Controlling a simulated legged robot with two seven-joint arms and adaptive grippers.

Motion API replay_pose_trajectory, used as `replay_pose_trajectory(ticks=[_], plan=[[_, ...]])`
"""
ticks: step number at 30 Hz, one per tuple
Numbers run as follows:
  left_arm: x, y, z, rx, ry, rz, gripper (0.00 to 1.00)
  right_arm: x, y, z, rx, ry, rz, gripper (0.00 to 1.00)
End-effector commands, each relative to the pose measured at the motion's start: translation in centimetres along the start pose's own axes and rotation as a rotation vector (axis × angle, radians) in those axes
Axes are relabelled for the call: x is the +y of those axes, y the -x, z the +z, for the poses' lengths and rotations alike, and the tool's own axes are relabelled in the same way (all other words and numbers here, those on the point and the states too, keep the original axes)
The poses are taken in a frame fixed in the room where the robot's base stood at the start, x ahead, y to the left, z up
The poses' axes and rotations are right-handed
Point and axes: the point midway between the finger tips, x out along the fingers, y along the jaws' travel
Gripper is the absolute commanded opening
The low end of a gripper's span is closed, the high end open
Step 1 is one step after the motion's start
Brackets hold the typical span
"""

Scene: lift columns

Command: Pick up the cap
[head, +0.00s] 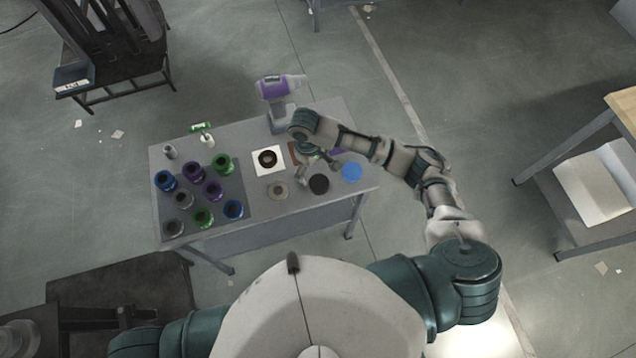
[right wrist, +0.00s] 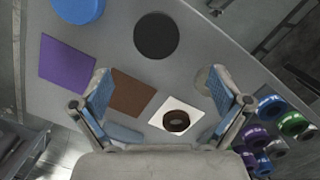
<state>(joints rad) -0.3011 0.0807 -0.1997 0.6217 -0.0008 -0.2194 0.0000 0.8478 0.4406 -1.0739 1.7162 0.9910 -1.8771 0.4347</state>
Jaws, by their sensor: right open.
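A dark brown round piece with a hollow middle, which looks like the cap, sits on a white square (head: 259,169) on the grey table (head: 205,239). This cap (head: 268,158) also shows in the right wrist view (right wrist: 176,121), low between the fingers and nearer the right one. My right gripper (head: 318,170) is open and empty above the table, to the right of the cap in the head view. Its two fingers are spread wide in the right wrist view (right wrist: 160,85). My left gripper is out of view.
Near the cap lie a brown square (right wrist: 131,94), a purple square (right wrist: 67,65), and grey (head: 277,189), black (head: 319,183) and blue (head: 351,171) discs. Several coloured cylinders (head: 213,189) stand on a dark mat at left.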

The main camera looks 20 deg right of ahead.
Motion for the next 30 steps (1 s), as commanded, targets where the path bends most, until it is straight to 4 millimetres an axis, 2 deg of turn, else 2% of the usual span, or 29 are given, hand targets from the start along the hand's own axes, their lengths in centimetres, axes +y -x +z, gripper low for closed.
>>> replay_pose_trajectory(ticks=[3,11,19,28,29,30], plan=[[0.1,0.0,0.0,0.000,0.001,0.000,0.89,0.0,-2.4,0.1,-0.002,-0.001,0.000,1.00],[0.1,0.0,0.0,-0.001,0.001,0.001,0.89,0.1,-4.7,0.0,0.001,0.000,0.000,1.00],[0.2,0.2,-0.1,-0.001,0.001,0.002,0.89,0.4,-8.7,0.2,-0.001,0.000,0.000,1.00],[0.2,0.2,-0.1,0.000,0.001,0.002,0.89,0.4,-9.4,0.1,0.002,0.002,0.000,1.00],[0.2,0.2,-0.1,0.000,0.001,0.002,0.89,0.4,-9.4,0.1,0.002,0.002,0.000,0.97],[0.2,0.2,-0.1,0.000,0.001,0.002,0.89,0.4,-9.4,0.1,0.002,0.002,0.000,0.87]])
